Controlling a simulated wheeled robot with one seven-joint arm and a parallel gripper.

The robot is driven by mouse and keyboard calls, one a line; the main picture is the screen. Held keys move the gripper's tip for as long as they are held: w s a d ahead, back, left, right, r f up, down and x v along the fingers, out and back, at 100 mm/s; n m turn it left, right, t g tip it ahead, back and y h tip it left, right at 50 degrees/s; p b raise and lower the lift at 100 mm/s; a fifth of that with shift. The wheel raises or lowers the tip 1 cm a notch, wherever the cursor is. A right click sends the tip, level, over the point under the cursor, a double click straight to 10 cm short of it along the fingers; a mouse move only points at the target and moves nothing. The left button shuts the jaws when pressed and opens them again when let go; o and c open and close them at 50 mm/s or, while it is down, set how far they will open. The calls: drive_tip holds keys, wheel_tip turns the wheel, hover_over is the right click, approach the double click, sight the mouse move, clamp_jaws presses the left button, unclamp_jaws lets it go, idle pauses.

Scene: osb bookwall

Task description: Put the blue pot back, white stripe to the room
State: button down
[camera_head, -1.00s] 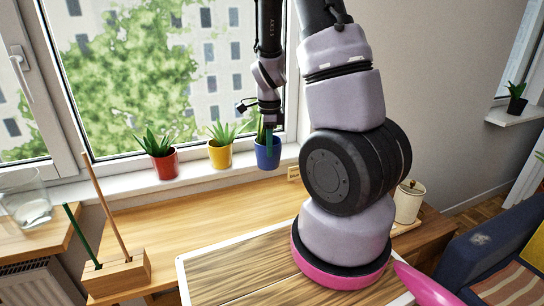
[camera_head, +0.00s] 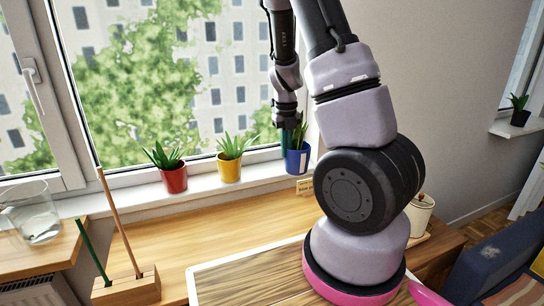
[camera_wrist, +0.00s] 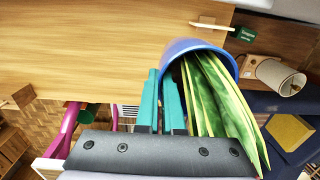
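The blue pot (camera_head: 297,162) with its spiky green plant is at the right end of the window sill (camera_head: 202,186). It looks upright, and a white stripe shows on its right front side. My gripper (camera_head: 290,138) is above the pot, its teal fingers at the rim. In the wrist view the fingers (camera_wrist: 161,98) close on the wall of the blue pot (camera_wrist: 190,46), with the leaves just right of them. The pot's underside is hidden, so I cannot tell whether it touches the sill.
A red pot (camera_head: 173,180) and a yellow pot (camera_head: 229,168) stand left of it on the sill. A small wooden tag (camera_head: 305,186) is below the blue pot. A wooden block with sticks (camera_head: 128,286) and a glass jar (camera_head: 32,212) are left. The desk top (camera_head: 185,225) is largely clear.

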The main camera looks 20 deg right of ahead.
drive_tip(key=w, duration=1.5)
drive_tip(key=shift+w+f, duration=0.15)
drive_tip(key=shift+f, duration=1.6)
drive_tip(key=shift+w+f, duration=0.1)
drive_tip(key=shift+f, duration=1.6)
drive_tip(key=shift+f, duration=0.15)
drive_tip(key=c, duration=1)
unclamp_jaws()
drive_tip(key=shift+c, duration=0.2)
